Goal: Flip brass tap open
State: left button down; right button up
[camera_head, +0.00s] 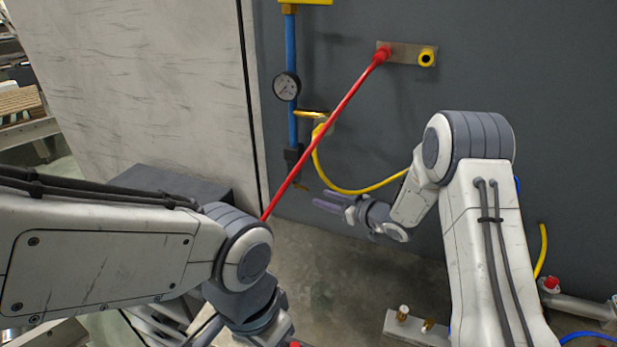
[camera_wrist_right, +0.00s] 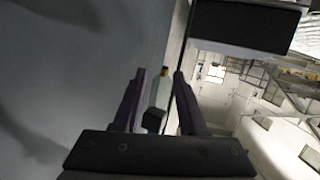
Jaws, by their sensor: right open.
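A short brass-coloured lever (camera_head: 310,113) sticks out from the blue pipe (camera_head: 291,50), below the gauge, where the yellow hose joins. A small brass piece (camera_head: 300,187) shows under the dark block at the pipe's lower end. I cannot tell which is the tap. My right gripper (camera_head: 322,197) is open and empty, its fingers pointing left, just right of that lower brass piece. In the right wrist view a small brass tip (camera_wrist_right: 164,71) and a dark block show between the fingers (camera_wrist_right: 160,85), apparently beyond them. My left gripper's fingers are out of view.
A red lance (camera_head: 330,125) slants from a wall bracket (camera_head: 405,53) down behind my left arm, crossing near the pipe. A yellow hose (camera_head: 350,190) loops above my right gripper. A pressure gauge (camera_head: 286,87) sits on the pipe. A grey cabinet (camera_head: 170,185) stands left.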

aim_at(307, 189)
jog(key=w+a+y+p, duration=0.4)
jog(key=a+p, duration=0.1)
jog(key=shift+r+n+p, duration=0.15)
jog(key=shift+n+p, duration=0.15)
jog(key=shift+p, duration=0.05)
dwell(0.4)
grip_shut()
